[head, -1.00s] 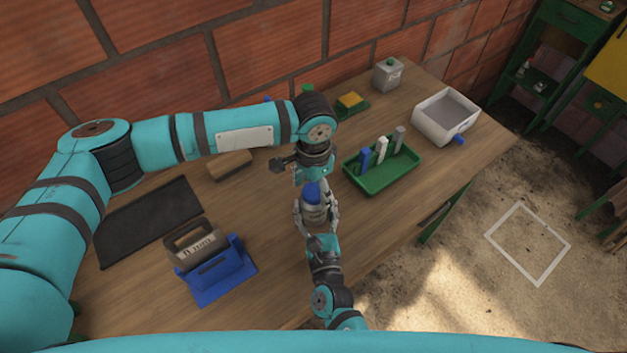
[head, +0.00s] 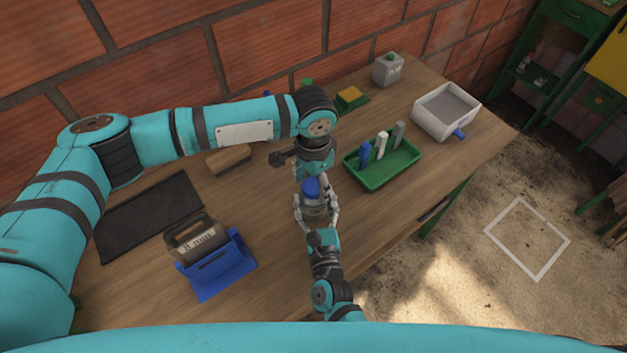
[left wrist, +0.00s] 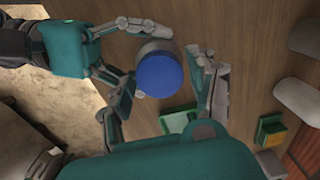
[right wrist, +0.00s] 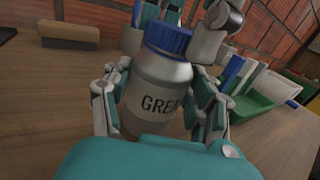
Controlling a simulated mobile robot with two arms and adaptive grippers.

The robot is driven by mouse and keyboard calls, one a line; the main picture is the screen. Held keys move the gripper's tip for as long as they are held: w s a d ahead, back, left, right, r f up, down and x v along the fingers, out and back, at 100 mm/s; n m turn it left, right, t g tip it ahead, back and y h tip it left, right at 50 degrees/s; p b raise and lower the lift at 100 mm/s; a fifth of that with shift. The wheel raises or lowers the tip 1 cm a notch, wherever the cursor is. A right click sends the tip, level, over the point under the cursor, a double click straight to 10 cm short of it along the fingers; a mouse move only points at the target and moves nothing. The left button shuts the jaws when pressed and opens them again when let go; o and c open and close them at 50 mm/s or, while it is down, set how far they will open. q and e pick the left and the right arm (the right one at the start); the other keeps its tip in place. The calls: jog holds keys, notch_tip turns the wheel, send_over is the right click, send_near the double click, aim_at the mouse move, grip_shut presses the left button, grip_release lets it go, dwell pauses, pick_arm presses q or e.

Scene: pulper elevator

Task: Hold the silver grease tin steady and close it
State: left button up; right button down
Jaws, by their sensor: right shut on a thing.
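The silver grease tin (right wrist: 158,90) stands upright, its label partly showing "GREA". A blue lid (right wrist: 168,37) sits on its top, and I cannot tell how tightly. In the left wrist view I look down on the round blue lid (left wrist: 159,75). My right gripper (head: 317,210) is shut on the tin's body, with fingers on both sides in the right wrist view (right wrist: 160,105). My left gripper (head: 312,178) is above the tin, pointing down. Its fingers (left wrist: 168,88) are open on either side of the lid, with a gap visible on one side.
A green tray (head: 385,168) with blue, white and grey upright pieces stands right of the tin. A blue holder (head: 220,270), a dark mat (head: 150,220) and a brush (head: 230,160) lie left.

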pick_arm(q)
jog(key=shift+o, duration=0.9)
notch_tip(320, 180, up, 12)
pick_arm(e)
jog(key=shift+c, duration=1.5)
grip_release()
jog(key=s, duration=0.4)
jog(key=s+d, duration=0.1)
jog(key=s, duration=0.3)
jog(key=s+d, duration=0.1)
jog(key=s, duration=0.3)
